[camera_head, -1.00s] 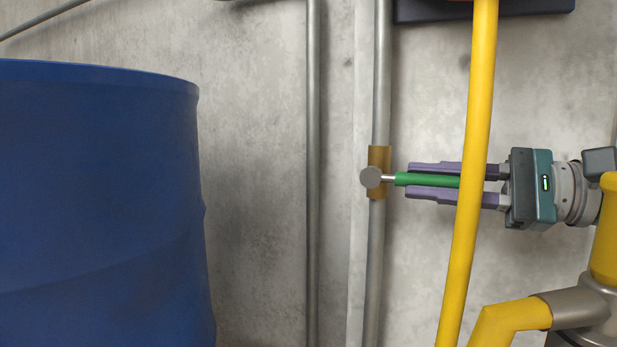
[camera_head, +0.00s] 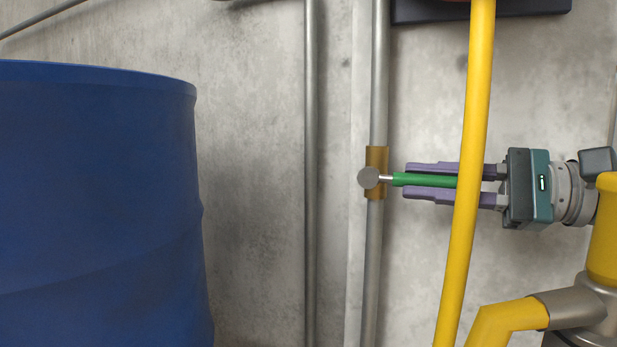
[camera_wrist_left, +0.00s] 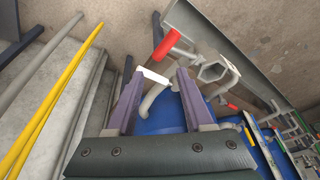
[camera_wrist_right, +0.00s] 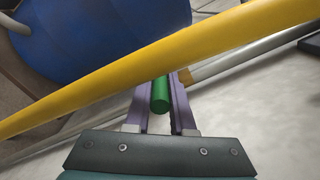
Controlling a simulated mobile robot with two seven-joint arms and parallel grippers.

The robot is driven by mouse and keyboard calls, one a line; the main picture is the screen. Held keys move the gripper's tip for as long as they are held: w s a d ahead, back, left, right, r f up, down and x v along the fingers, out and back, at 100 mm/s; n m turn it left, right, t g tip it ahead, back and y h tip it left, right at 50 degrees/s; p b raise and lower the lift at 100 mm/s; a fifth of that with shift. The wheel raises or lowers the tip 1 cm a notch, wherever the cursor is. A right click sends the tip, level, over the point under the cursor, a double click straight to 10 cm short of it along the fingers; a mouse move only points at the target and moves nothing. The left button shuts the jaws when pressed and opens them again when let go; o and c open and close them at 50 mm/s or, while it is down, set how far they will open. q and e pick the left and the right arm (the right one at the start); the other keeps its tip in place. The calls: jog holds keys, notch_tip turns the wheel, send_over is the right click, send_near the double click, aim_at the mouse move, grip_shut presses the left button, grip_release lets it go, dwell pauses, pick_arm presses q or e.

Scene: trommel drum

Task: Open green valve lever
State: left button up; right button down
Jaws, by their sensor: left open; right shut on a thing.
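The green valve lever (camera_head: 425,180) sticks out level to the right from a brass valve (camera_head: 377,158) on a grey vertical pipe. My right gripper (camera_head: 405,181) comes in from the right with one finger above and one below the lever, and is shut on it. In the right wrist view the green lever (camera_wrist_right: 160,94) lies between the purple fingers, its end facing the camera. The yellow pole hides part of the lever and fingers in the head view. My left gripper (camera_wrist_left: 155,82) is open in the left wrist view, with nothing held between its fingertips; it is outside the head view.
A yellow pole (camera_head: 465,225) stands in front of my right gripper, and crosses the right wrist view (camera_wrist_right: 150,66). A large blue drum (camera_head: 95,200) fills the left. Another grey pipe (camera_head: 312,150) runs up the concrete wall. A red-handled part (camera_wrist_left: 165,48) is near my left gripper.

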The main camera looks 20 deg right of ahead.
jog(key=shift+a+r+g+h+p, duration=0.1)
jog(key=shift+r+g+h+p, duration=0.6)
jog(key=shift+p, duration=1.85)
jog(key=shift+r+g+h+p, duration=0.3)
jog(key=shift+r+p, duration=0.65)
jog(key=shift+p, duration=1.55)
jog(key=g+h+p, duration=0.1)
jog(key=p, duration=0.4)
jog(key=r+g+h+p, duration=0.1)
jog(key=p, duration=0.3)
jog(key=shift+w+a+r+g+p, duration=0.15)
jog(key=shift+w+a+g+p, duration=0.15)
jog(key=shift+w+g+p, duration=0.1)
jog(key=shift+w+h+p, duration=0.1)
jog(key=shift+h+p, duration=0.3)
jog(key=shift+p, duration=0.3)
jog(key=shift+g, duration=0.3)
jog(key=shift+f, duration=0.2)
jog(key=c, duration=0.8)
grip_release()
jog(key=shift+o, duration=0.2)
jog(key=v, duration=1)
jog(key=shift+p, duration=0.3)
